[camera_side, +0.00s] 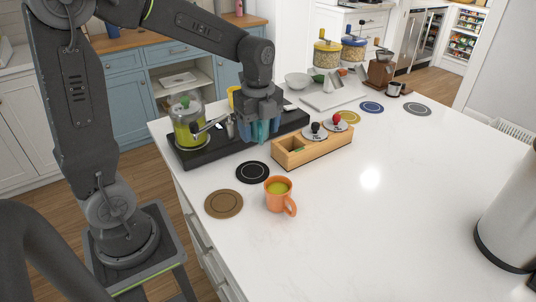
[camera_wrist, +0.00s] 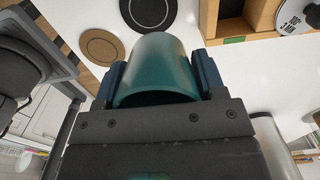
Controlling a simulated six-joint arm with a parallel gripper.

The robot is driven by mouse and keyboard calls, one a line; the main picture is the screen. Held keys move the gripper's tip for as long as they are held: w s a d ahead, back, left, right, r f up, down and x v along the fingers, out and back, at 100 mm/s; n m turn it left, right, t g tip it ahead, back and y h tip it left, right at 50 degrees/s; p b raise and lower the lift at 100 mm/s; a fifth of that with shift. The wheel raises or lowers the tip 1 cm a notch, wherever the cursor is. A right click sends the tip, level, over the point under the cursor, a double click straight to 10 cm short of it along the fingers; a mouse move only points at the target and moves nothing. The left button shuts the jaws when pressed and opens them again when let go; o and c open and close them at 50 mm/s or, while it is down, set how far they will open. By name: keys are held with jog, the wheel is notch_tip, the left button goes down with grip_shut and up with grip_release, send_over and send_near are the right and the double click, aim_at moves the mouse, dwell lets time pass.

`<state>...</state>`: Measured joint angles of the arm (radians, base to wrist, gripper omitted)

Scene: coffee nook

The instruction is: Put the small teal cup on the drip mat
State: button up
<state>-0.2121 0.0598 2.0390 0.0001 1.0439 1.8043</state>
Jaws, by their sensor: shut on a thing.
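The small teal cup (camera_side: 261,131) is between the fingers of my gripper (camera_side: 262,122), which is shut on it. In the wrist view the cup (camera_wrist: 156,72) fills the space between the two blue fingers of my gripper (camera_wrist: 157,77). A long black mat or slab (camera_side: 203,159), likely the drip mat, lies along the counter's left edge. In the side view the cup's lower end overlaps this mat's front right part. I cannot tell whether the cup touches it or hangs just above. My gripper hides the cup's upper part in the side view.
A glass kettle (camera_side: 187,124) with green contents stands on the black mat. A wooden box (camera_side: 314,153) with two round-tagged pieces is close right of the cup. A black coaster (camera_side: 252,172), a brown coaster (camera_side: 223,204) and an orange mug (camera_side: 278,197) are in front. The counter's right side is mostly clear.

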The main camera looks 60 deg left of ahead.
jog(key=shift+s+a+f, duration=0.25)
jog(key=shift+s+f, duration=0.35)
jog(key=shift+s, duration=0.2)
send_over(254, 172)
notch_tip(254, 172, down, 4)
jog(key=shift+s+f, duration=0.1)
jog(key=shift+f, duration=2.4)
jog(key=o, duration=1)
jog(key=shift+f, duration=0.1)
